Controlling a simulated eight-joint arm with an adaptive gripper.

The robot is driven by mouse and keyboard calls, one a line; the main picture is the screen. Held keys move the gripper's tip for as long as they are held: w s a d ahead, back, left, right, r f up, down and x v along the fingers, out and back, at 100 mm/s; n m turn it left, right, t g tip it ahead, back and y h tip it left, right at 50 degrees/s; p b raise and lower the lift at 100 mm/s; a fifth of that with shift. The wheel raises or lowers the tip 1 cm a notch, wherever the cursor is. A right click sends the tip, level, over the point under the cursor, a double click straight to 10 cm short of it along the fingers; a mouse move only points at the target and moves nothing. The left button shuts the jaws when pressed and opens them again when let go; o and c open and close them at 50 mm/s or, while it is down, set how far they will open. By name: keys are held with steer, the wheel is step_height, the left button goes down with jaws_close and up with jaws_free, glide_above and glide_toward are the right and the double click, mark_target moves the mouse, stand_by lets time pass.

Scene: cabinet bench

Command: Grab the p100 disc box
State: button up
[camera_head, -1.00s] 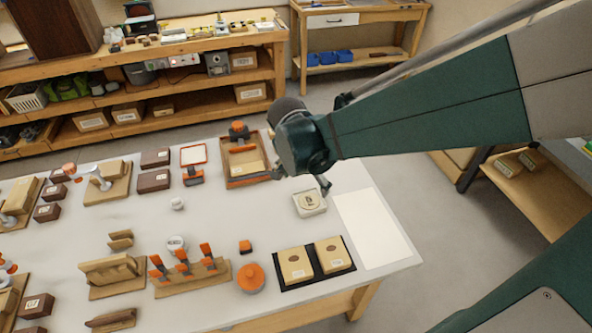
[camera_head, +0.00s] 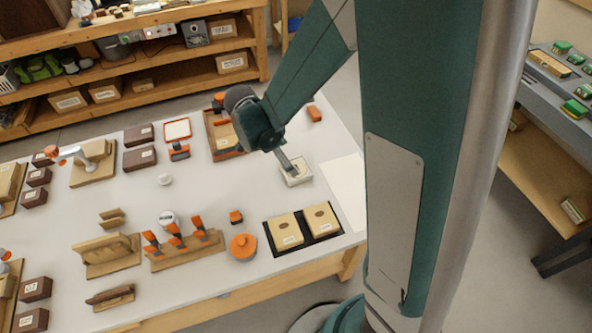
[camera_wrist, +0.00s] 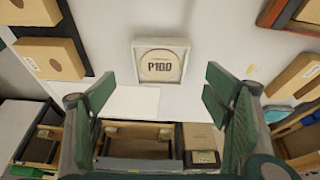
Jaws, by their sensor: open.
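The P100 disc box (camera_wrist: 161,66) is a shallow pale square box with a round disc lettered "P100". It lies flat on the white bench top in the upper middle of the wrist view. In the head view the box (camera_head: 297,172) sits near the bench's right side, partly covered by my gripper (camera_head: 291,165). In the wrist view my gripper (camera_wrist: 165,110) is open and empty, with its green fingers spread wide on either side. The box lies between and beyond the fingertips in that picture.
A white sheet (camera_head: 343,190) lies right of the box. A black tray (camera_head: 270,240) with two tan boxes is in front. An orange-edged wooden tray (camera_head: 212,145) and an orange block (camera_head: 314,114) lie behind. Several dark boxes and sanding tools cover the left side.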

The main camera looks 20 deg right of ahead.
stand_by(0.3)
steer(key=shift+x, duration=1.3)
steer(key=shift+d+f+b, duration=0.1)
steer(key=shift+f+b, duration=0.05)
steer(key=shift+b, duration=0.15)
steer(key=shift+b+x, duration=0.65)
steer(key=shift+x, duration=1.8)
steer(key=shift+d, duration=0.15)
steer(key=shift+c, duration=0.6)
steer(key=c, duration=0.9)
